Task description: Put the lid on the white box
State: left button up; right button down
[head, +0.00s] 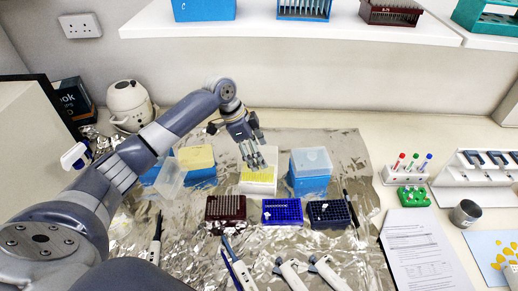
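The white box (258,187) stands on the foil near the middle, with yellow tips showing in its open top. A clear, pale lid (172,180) is at the left, tilted beside a blue box and partly behind my arm. My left gripper (254,163) points down just above the back part of the white box and hides some of it. Its fingers look close together with no lid between them, but whether they are open or shut is unclear. My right gripper is not in view.
A blue box with yellow tips (197,160) stands left of the white box, and a lidded blue box (310,172) right. Dark red (225,208), blue (282,212) and dark blue (330,214) racks stand in front. Pipettes (290,275) lie nearest. A shelf (290,23) hangs behind.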

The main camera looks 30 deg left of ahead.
pick_arm(q)
jog(key=shift+f+b, duration=0.35)
jog(key=shift+f, duration=0.3)
jog(key=f+b, duration=0.2)
jog(key=shift+w+f+b, duration=0.2)
jog(key=shift+f+b, duration=0.05)
jog(key=shift+b, duration=0.05)
jog(key=shift+r+p, duration=0.35)
jog(key=shift+p, duration=0.05)
jog(key=shift+s+f, duration=0.15)
jog(key=shift+f, duration=0.15)
jog(key=shift+f+p, duration=0.15)
jog(key=shift+p, duration=0.35)
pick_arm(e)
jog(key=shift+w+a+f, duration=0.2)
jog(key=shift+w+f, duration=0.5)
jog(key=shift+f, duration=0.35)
pick_arm(q)
jog(key=shift+f, duration=0.1)
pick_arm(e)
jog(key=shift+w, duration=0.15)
